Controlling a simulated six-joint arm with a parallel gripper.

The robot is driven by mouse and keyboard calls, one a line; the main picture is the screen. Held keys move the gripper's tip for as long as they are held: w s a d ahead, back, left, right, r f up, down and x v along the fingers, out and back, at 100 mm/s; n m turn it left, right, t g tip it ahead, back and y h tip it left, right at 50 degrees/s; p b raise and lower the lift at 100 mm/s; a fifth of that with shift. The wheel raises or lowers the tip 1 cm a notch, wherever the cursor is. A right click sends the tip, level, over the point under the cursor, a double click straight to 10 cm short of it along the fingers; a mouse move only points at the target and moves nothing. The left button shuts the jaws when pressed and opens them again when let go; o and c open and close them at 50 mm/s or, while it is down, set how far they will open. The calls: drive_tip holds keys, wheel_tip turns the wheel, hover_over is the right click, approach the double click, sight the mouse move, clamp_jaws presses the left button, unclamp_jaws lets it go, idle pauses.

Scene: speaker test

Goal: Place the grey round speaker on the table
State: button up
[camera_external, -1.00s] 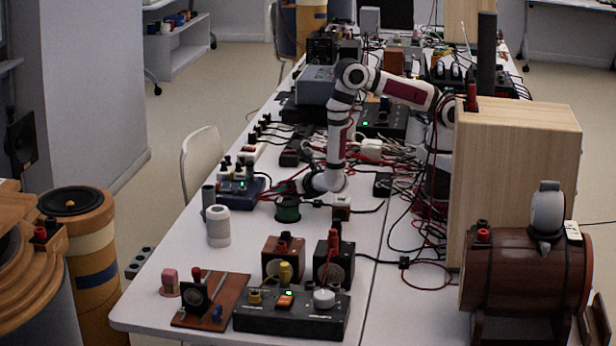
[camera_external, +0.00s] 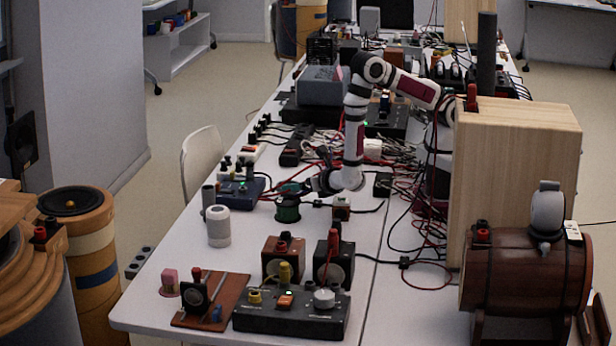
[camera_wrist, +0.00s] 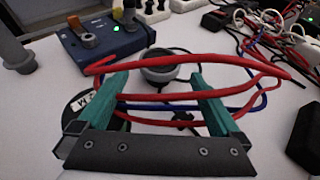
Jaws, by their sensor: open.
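In the wrist view a grey, round, bowl-like object (camera_wrist: 168,68), which looks like the round speaker, sits on the white table (camera_wrist: 225,165) beyond my fingertips. My gripper (camera_wrist: 162,88) is open, with teal fingers on either side and nothing held between them. Looped red and blue cables cross in front of and around the fingers. In the external view my gripper (camera_external: 318,184) is low over the table; the round object is not clear there. Another grey round unit (camera_external: 547,210) stands on a brown wooden barrel at the right.
A white cylinder (camera_external: 218,227) stands nearer the camera. Cables crowd the right side. The left front tabletop (camera_external: 165,255) has bare room; a tall wooden cabinet (camera_external: 510,180) stands right.

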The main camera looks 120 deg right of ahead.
drive_tip(key=v, duration=0.4)
drive_tip(key=shift+a+r, duration=0.15)
drive_tip(key=shift+a, duration=0.15)
drive_tip(key=s+a+r+m+g+y, duration=0.4)
drive_tip(key=s+a+r+m+y, duration=0.25)
drive_tip(key=s+r+m, duration=0.7)
drive_tip(key=s+a+r+m+t+y, duration=0.1)
drive_tip(key=a+m+y, duration=0.3)
drive_tip(key=a, duration=0.4)
drive_tip(key=s+a+r+m+t+y, duration=0.1)
drive_tip(key=s+a+m+t+y, duration=0.1)
drive_tip(key=a+m+y, duration=0.3)
drive_tip(key=s+a+m, duration=0.1)
drive_tip(key=a, duration=0.2)
drive_tip(key=shift+r+t, duration=0.15)
drive_tip(key=shift+t, duration=0.25)
